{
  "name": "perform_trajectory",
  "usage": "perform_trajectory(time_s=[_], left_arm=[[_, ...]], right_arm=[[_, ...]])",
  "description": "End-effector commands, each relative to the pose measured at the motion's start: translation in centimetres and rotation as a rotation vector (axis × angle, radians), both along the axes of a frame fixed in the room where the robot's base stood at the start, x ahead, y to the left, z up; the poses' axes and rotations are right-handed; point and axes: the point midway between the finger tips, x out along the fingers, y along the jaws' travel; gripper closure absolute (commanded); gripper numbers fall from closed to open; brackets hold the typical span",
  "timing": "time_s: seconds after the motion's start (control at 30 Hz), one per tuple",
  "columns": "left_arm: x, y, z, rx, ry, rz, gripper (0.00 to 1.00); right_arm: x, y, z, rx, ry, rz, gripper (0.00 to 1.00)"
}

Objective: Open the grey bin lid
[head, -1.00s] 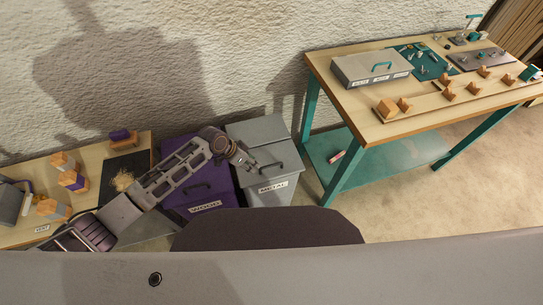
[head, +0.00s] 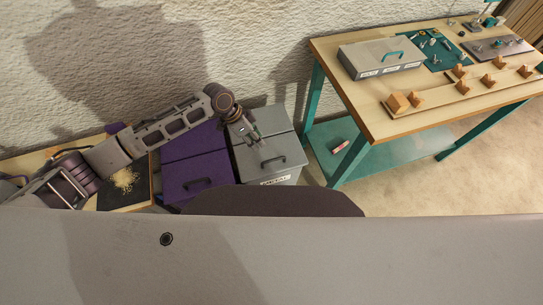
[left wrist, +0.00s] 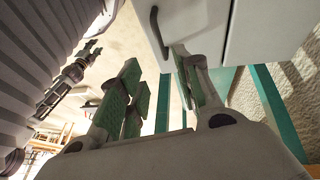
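The grey bin (head: 280,174) stands between the purple bin and the workbench. Its grey lid (head: 270,122) looks shut and has a dark bar handle (head: 273,161) near its front edge. My left gripper (head: 254,142) is over the lid, just behind and left of the handle. In the left wrist view its green-padded fingers (left wrist: 160,80) are spread with nothing between them. The handle (left wrist: 157,31) shows there beyond the fingers, apart from them. What seems to be my right gripper (left wrist: 90,50) shows small at the upper left; its opening is unclear.
The purple bin (head: 196,165) stands directly left of the grey one. A workbench (head: 400,117) with teal legs stands close on the right, holding a grey case (head: 380,58) and wooden blocks. A low table (head: 88,203) is at the left. The wall is close behind.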

Motion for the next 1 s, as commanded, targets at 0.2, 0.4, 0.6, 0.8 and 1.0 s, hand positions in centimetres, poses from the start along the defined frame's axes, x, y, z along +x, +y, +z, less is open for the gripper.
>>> perform_trajectory(time_s=[0.2, 0.4, 0.6, 0.8, 1.0], left_arm=[[0.0, -0.3, -0.6, -0.001, 0.0, 0.001, 0.66], [-0.1, -1.0, -2.1, 0.0, 0.0, 0.001, 0.66], [-0.3, -2.1, -4.4, 0.0, 0.002, 0.001, 0.66], [-0.4, -3.2, -6.8, 0.0, 0.002, 0.001, 0.66], [-0.5, -4.3, -9.2, 0.0, 0.002, 0.001, 0.66]], right_arm=[[-0.2, 0.0, 0.0, 0.0, 0.002, 0.0, 0.6], [-0.1, 0.0, -0.1, 0.0, 0.002, 0.0, 0.6], [0.1, -0.2, -0.3, -0.002, -0.001, 0.001, 0.6], [0.5, -0.4, -0.4, -0.004, -0.006, 0.001, 0.6], [0.6, -0.7, -0.5, -0.008, -0.007, 0.001, 0.6]])
